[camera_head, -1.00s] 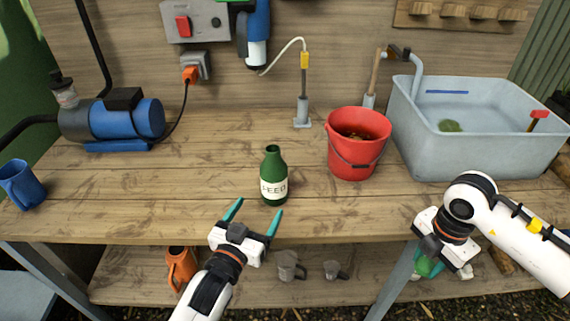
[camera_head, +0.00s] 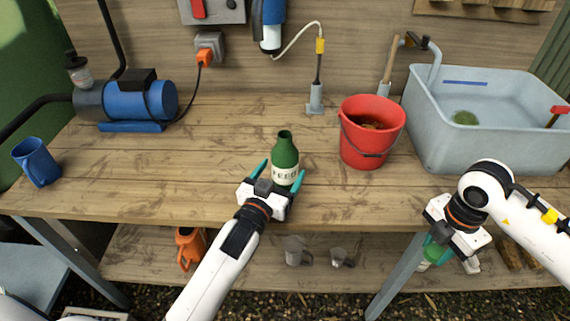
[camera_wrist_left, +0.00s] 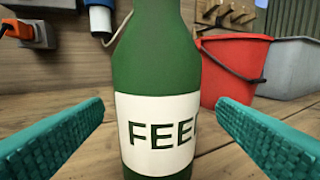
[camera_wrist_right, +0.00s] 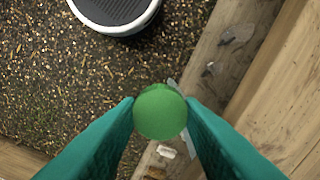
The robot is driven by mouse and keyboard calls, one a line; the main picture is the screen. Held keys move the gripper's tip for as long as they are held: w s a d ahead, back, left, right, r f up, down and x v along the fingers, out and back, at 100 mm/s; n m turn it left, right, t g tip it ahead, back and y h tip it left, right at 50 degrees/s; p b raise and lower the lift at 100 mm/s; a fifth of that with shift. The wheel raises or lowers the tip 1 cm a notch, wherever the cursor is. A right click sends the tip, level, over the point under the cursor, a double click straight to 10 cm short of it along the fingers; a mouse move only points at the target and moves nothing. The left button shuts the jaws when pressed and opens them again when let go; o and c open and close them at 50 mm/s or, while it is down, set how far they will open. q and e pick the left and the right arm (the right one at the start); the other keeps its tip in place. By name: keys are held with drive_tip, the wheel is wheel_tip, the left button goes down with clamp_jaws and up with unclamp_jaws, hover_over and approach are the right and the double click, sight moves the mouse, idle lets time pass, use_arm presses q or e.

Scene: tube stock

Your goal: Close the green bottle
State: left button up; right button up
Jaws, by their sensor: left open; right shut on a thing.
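The green bottle (camera_head: 286,158) with a white FEED label stands upright on the wooden bench, its mouth uncapped. My left gripper (camera_head: 283,178) is open in front of it, with one teal finger on each side. In the left wrist view the bottle (camera_wrist_left: 157,60) stands between the open fingers (camera_wrist_left: 160,135), with gaps on both sides. My right gripper (camera_wrist_right: 160,112) is shut on a round green cap (camera_wrist_right: 160,110). In the head view this gripper is below the bench's front edge at the right, its fingers mostly hidden.
A red bucket (camera_head: 371,131) stands right of the bottle, and a grey water tub (camera_head: 478,146) farther right. A blue pump (camera_head: 138,103) and blue mug (camera_head: 36,163) are on the left. The bench (camera_head: 165,175) between mug and bottle is clear.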

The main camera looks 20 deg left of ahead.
use_arm(q)
drive_tip(key=shift+w, duration=0.1)
drive_tip(key=w, duration=0.5)
drive_tip(key=shift+w+d+f, duration=0.1)
drive_tip(key=shift+d+f, duration=0.05)
drive_tip(key=shift+d, duration=0.05)
use_arm(e)
drive_tip(key=shift+r, duration=0.15)
use_arm(q)
drive_tip(key=c, duration=1.2)
drive_tip(key=shift+r, duration=0.2)
drive_tip(key=shift+r+p, duration=0.7)
drive_tip(key=shift+r, duration=4.1)
use_arm(e)
drive_tip(key=shift+r, duration=0.6)
